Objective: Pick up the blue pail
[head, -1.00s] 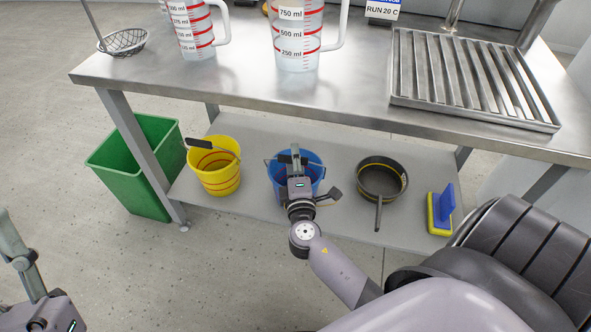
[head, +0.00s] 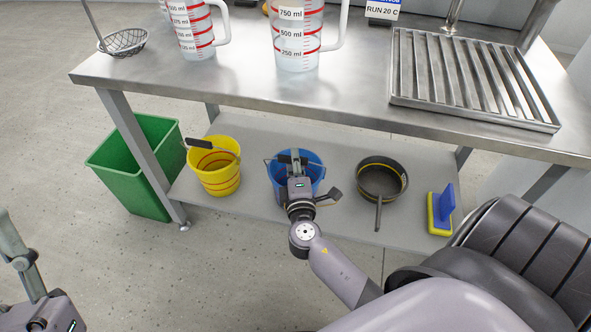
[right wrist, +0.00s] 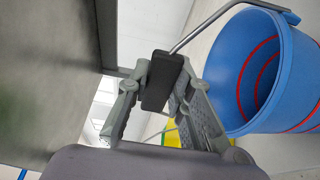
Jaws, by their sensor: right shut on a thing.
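The blue pail (head: 314,172) stands on the lower shelf under the steel table, between a yellow pail and a dark round pan. My right gripper (head: 295,157) is over it and hides much of its middle. In the right wrist view, the black grip (right wrist: 162,80) of the pail's wire handle lies between the fingers of my right gripper (right wrist: 158,95), which are shut on it. The blue pail's body (right wrist: 245,75) is to the right there, with red bands inside. My left gripper (head: 22,262) is partly in view at the lower left, cut by the edge; its opening is unclear.
The yellow pail (head: 220,180) is left of the blue one, the pan (head: 382,180) right. A blue-yellow block (head: 441,212) is at the shelf's right end. A green bin (head: 128,172) stands on the floor.

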